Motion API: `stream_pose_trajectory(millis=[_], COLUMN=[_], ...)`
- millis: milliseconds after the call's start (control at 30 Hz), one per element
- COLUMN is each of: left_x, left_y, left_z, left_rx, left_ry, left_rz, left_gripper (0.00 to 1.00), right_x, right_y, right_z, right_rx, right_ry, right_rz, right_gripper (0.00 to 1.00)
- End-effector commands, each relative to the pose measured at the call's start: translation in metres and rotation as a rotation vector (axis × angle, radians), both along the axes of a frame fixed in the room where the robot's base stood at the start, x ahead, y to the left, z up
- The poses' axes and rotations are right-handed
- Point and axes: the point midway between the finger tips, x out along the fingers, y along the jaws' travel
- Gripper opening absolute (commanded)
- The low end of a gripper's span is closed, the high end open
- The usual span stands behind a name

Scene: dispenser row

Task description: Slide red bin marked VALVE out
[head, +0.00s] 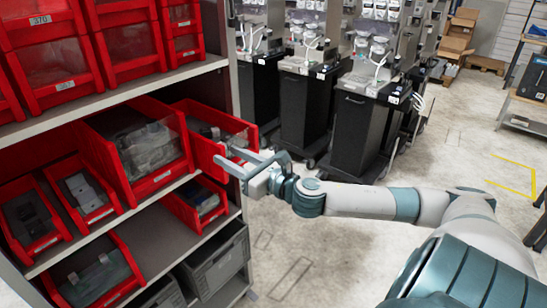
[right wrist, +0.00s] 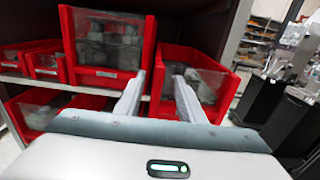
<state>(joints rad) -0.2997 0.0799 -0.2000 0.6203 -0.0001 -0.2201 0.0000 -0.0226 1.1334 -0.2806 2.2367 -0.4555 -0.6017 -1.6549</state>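Several red bins with clear fronts stand on the shelves, and I cannot read VALVE on any of them. The rightmost red bin (head: 205,150) on the middle shelf holds grey parts and is the one nearest my right gripper (head: 230,160). That bin (right wrist: 208,112) also shows in the right wrist view, behind my fingers. My right gripper (right wrist: 159,78) is open, with its two fingers apart and pointing at the bin's front. I see nothing held between them, and cannot tell whether they touch the bin. My left gripper is not in view.
A larger red bin (head: 155,185) stands just left, with smaller bins beside it. A small red bin (head: 199,203) and grey crates (head: 222,262) sit on lower shelves. Black dispenser cabinets (head: 352,122) stand behind my right arm. Open floor (head: 300,245) lies right of the rack.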

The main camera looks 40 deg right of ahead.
Motion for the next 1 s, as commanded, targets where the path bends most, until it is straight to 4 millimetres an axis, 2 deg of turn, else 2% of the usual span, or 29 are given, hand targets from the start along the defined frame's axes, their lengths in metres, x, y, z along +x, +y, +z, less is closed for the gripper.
stream_pose_trajectory(millis=[600,1000], left_x=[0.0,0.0], left_y=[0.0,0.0], left_z=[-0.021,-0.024], left_rx=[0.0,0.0], left_ry=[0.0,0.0], left_rz=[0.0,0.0], left_gripper=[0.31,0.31], right_x=[-0.049,-0.072], right_y=[-0.004,-0.007], right_z=[-0.002,-0.002], right_rx=[-0.002,-0.001], right_ry=[0.002,0.003], right_rz=[0.004,0.002], right_gripper=[0.36,0.36])
